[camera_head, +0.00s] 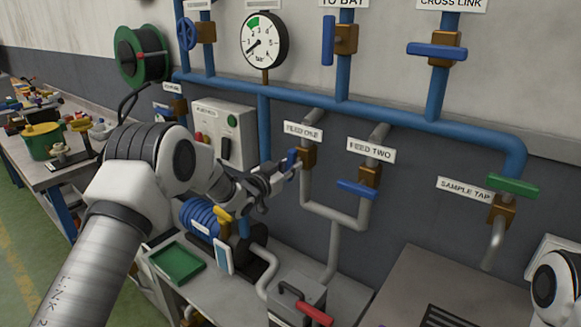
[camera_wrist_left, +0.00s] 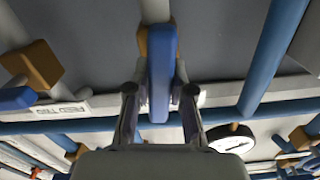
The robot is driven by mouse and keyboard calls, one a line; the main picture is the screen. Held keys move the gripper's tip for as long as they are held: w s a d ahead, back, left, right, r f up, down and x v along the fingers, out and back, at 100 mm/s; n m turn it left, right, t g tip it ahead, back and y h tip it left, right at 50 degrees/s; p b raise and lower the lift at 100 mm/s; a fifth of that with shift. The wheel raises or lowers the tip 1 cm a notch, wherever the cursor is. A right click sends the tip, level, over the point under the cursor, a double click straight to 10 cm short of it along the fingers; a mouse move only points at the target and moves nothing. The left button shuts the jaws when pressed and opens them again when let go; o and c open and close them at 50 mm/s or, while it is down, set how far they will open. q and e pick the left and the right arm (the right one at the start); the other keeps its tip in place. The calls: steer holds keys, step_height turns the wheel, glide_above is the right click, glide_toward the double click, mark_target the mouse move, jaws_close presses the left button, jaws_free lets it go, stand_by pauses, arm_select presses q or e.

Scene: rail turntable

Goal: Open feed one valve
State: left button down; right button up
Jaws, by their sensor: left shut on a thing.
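The feed one valve has a brass body (camera_head: 308,158) on a grey pipe under the FEED ONE sign (camera_head: 303,132). Its blue handle (camera_head: 289,158) is partly hidden by my gripper in the head view. My left gripper (camera_head: 281,172) is shut on this handle. In the left wrist view the blue handle (camera_wrist_left: 162,70) runs lengthwise up the picture between the two fingers of my gripper (camera_wrist_left: 160,95), with the brass body behind it. My right gripper is out of view.
The feed two valve handle (camera_head: 357,189) lies crosswise just right of feed one. A pressure gauge (camera_head: 264,40) hangs above, its needle low on the dial. A grey box with a red-handled lever (camera_head: 305,303) and a green tray (camera_head: 177,263) are on the bench below.

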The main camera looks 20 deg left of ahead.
arm_select(q)
steer(key=c, duration=1)
jaws_free()
steer(key=v, duration=1.2)
steer(key=shift+f, duration=0.1)
